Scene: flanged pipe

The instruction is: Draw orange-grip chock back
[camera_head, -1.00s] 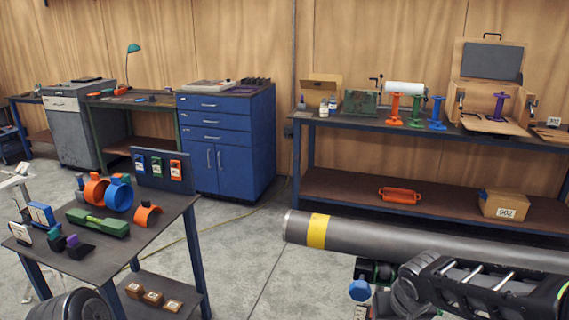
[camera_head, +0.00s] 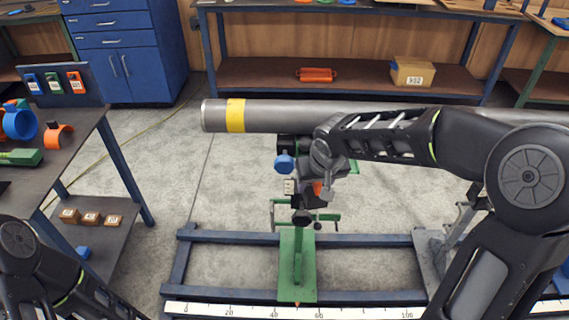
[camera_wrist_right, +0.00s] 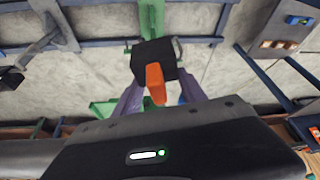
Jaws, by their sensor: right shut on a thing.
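The orange-grip chock shows in the right wrist view as a black block (camera_wrist_right: 152,58) with an orange grip (camera_wrist_right: 155,84). My right gripper (camera_wrist_right: 157,97) is shut on the orange grip, between its two fingers. In the head view my right gripper (camera_head: 318,193) points down below the grey pipe, and a bit of the orange grip (camera_head: 318,188) shows at it. The pipe (camera_head: 285,115) with a yellow band lies across the view above a green stand (camera_head: 297,265). The wrist hides part of the support. My left arm shows at the lower left, but its gripper is out of view.
A blue rail frame (camera_head: 210,236) with a white scale (camera_head: 245,309) lies along the floor. The work table (camera_head: 88,128) stands at the left. The back bench's lower shelf (camera_head: 260,75) holds an orange part and a box.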

